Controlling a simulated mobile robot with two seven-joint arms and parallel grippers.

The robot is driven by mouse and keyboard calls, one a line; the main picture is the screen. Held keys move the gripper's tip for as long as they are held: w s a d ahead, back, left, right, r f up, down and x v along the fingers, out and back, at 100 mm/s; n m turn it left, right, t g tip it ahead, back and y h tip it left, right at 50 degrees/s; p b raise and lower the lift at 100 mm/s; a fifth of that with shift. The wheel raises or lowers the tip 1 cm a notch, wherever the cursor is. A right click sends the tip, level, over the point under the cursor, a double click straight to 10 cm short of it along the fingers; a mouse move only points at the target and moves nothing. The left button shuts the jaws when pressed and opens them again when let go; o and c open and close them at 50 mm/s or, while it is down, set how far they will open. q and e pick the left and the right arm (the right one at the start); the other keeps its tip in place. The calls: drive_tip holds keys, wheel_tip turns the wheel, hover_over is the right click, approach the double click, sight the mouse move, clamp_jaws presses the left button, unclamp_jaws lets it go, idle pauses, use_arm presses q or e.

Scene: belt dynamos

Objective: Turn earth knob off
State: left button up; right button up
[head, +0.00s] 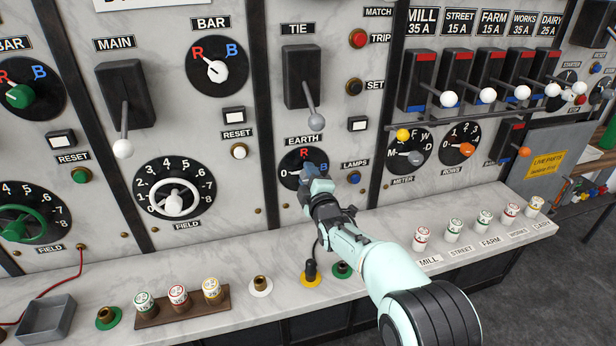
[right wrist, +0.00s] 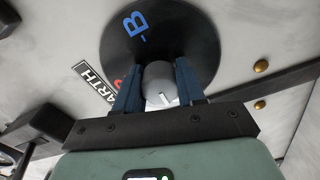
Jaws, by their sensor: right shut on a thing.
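The earth knob's black dial (head: 290,160) sits under the EARTH label in the head view, with 0 at left, a red R on top and a blue B at right. My right gripper (head: 314,182) is at the dial and hides most of the knob. In the right wrist view the grey round knob (right wrist: 157,76) is between the two blue fingers of my right gripper (right wrist: 158,88), which is shut on it. A white mark shows on the knob's lower side there, away from the B. The 0 is hidden in that view. My left gripper is not in view.
The LAMPS button (head: 354,177) is close right of my gripper. The TIE lever (head: 315,120) juts out above the dial. Below, a black plug (head: 310,272) stands on the marble shelf (head: 225,265). The white field handwheel (head: 172,198) is to the left.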

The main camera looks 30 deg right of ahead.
drive_tip(key=shift+s+d+f, duration=0.1)
drive_tip(key=shift+f, duration=0.2)
drive_tip(key=o, duration=1)
drive_tip(key=shift+o, duration=0.3)
drive_tip(key=shift+r, duration=0.15)
drive_tip(key=shift+s+r, duration=0.1)
drive_tip(key=shift+s, duration=0.15)
drive_tip(key=p+v, duration=0.1)
drive_tip(key=v, duration=1.2)
drive_tip(key=shift+p, duration=0.35)
drive_tip(key=shift+w, duration=0.1)
